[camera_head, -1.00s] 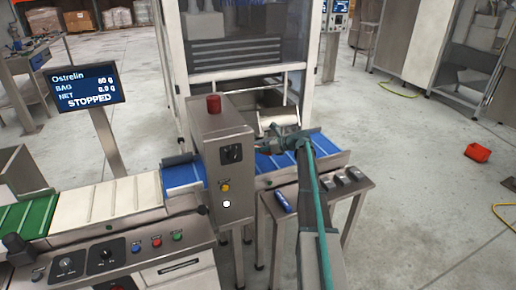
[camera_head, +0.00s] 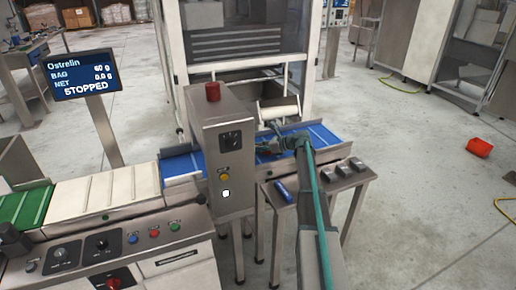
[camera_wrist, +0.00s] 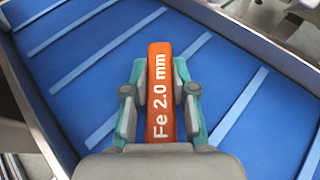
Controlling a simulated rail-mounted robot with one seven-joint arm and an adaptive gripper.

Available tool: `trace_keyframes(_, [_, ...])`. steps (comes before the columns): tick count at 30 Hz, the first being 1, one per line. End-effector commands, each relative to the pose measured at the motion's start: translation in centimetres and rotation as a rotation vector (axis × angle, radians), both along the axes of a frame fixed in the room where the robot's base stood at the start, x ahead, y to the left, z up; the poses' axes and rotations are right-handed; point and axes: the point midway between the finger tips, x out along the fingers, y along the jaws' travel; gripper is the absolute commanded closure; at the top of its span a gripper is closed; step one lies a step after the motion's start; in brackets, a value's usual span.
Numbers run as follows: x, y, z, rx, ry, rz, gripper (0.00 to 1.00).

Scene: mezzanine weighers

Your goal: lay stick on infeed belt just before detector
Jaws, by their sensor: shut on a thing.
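The stick (camera_wrist: 160,100) is an orange bar marked "Fe 2.0 mm" in the wrist view. My gripper (camera_wrist: 160,76) is shut on it, one finger along each long side, and its far end sticks out past the fingertips. Below it is the blue infeed belt (camera_wrist: 75,75) with pale slats; I cannot tell whether the stick touches it. In the head view my gripper (camera_head: 268,147) is over the infeed belt (camera_head: 322,136), just right of the detector (camera_head: 225,150), a grey housing with a red lamp. The stick is hard to make out there.
A small side table (camera_head: 318,184) in front of the belt holds a blue item (camera_head: 282,190) and several grey blocks. Metal rails edge the belt. A tall framed machine (camera_head: 240,50) stands behind. A display (camera_head: 82,75) reads STOPPED.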

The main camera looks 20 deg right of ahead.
Motion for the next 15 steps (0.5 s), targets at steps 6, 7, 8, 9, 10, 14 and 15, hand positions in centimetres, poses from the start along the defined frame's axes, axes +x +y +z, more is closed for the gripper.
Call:
trace_keyframes(6, [0.00,0.00,-0.21,0.000,0.000,0.000,1.00])
trace_keyframes(7, [0.00,0.00,-0.27,0.000,0.000,0.000,1.00])
trace_keyframes(8, [0.00,0.00,-0.33,0.000,0.000,0.000,1.00])
trace_keyframes(9, [0.00,0.00,-0.40,0.000,0.000,0.000,1.00])
trace_keyframes(10, [0.00,0.00,-0.46,0.001,0.001,0.000,1.00])
trace_keyframes(14, [0.00,0.00,-0.70,0.001,0.001,0.000,1.00])
trace_keyframes(15, [0.00,0.00,-0.77,0.001,0.001,0.000,1.00])
